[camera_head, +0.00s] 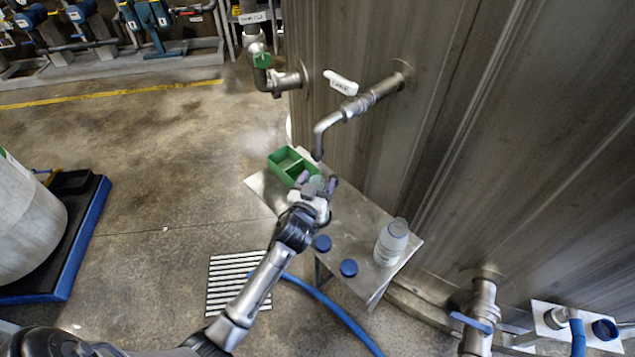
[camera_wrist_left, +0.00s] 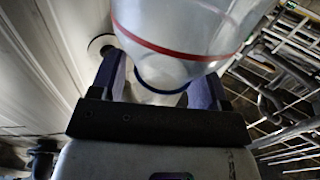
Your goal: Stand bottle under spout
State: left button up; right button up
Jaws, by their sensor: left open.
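A clear bottle (camera_head: 317,182) stands between the fingers of my left gripper (camera_head: 318,187) on the metal table, largely hidden by the gripper. In the left wrist view the bottle (camera_wrist_left: 190,25) is large and transparent, with a red line round it, between the two spread purple-grey fingers of the gripper (camera_wrist_left: 158,88). My left gripper is open around it. The bent metal spout (camera_head: 320,140) comes from the tank wall, its mouth just above the bottle in the head view. I cannot tell whether the bottle is exactly below it. My right gripper is not in view.
The small metal table (camera_head: 345,225) also holds a green divided tray (camera_head: 287,160), two blue caps (camera_head: 348,268) and another pale bottle (camera_head: 391,243) at the right. The tank wall (camera_head: 450,110) rises behind. A blue hose (camera_head: 335,312) crosses the floor past a drain grate (camera_head: 228,275).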

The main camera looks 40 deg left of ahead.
pick_arm(q)
jog(key=shift+r, duration=0.25)
jog(key=s+d+f+m+g+h, duration=0.2)
jog(key=s+d+f+g, duration=0.1)
jog(key=s, duration=0.8)
jog(key=s+d+f+m+g+h+p, duration=0.1)
jog(key=s+d+f+g, duration=0.3)
jog(key=s, duration=0.8)
jog(key=s+d+f+m+g+h+p, duration=0.1)
jog(key=s+d+f+m+g+h, duration=0.2)
jog(key=s, duration=0.9)
jog(key=d+g, duration=0.3)
jog(key=shift+s+d+f, duration=0.2)
jog(key=shift+s+d, duration=0.05)
jog(key=shift+d, duration=0.15)
